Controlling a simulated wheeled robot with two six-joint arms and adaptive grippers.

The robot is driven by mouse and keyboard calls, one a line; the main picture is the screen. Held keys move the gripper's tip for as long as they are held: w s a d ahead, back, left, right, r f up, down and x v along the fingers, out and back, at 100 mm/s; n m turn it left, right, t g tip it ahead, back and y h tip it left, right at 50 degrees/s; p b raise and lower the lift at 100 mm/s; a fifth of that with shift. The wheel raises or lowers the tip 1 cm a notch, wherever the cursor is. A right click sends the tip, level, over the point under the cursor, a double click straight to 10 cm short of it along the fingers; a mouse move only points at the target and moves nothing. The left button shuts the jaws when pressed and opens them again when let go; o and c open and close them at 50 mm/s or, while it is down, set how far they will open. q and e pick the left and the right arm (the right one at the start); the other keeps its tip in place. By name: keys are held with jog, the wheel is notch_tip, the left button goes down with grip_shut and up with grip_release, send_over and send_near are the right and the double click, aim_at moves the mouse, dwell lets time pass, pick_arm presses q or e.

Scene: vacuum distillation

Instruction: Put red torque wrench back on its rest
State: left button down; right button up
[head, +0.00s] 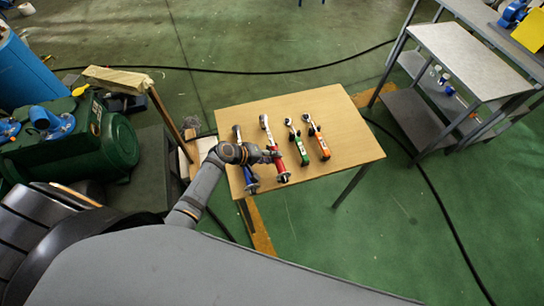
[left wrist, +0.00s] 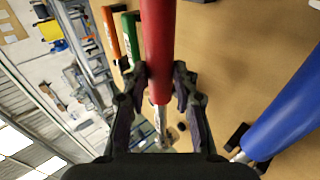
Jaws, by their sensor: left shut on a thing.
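The red torque wrench (head: 274,157) is on or just above the wooden table, between the blue wrench (head: 250,180) on its left and the green wrench (head: 300,147) on its right. My left gripper (head: 272,154) is shut around its red handle. In the left wrist view the red handle (left wrist: 158,50) runs between the two fingers of my left gripper (left wrist: 160,85). I cannot tell whether the wrench touches its rest, which I cannot make out under it. My right gripper is in neither view.
An orange wrench (head: 321,146) lies right of the green one. The table (head: 357,143) is bare along its right side. A grey metal bench (head: 455,60) stands at the right. A green tank (head: 70,140) stands left of the table.

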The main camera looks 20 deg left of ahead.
pick_arm(q)
jog(key=shift+f+b, duration=1.25)
jog(key=shift+f, duration=0.1)
jog(key=c, duration=1)
grip_release()
jog(key=shift+o, duration=0.2)
jog(key=shift+s+f, duration=0.15)
jog(key=shift+f, duration=0.05)
jog(key=shift+a+r, duration=0.1)
jog(key=v, duration=1.1)
jog(key=shift+a+r, duration=0.1)
jog(key=shift+r, duration=0.05)
jog(key=shift+s+r, duration=0.15)
jog(key=shift+r, duration=0.1)
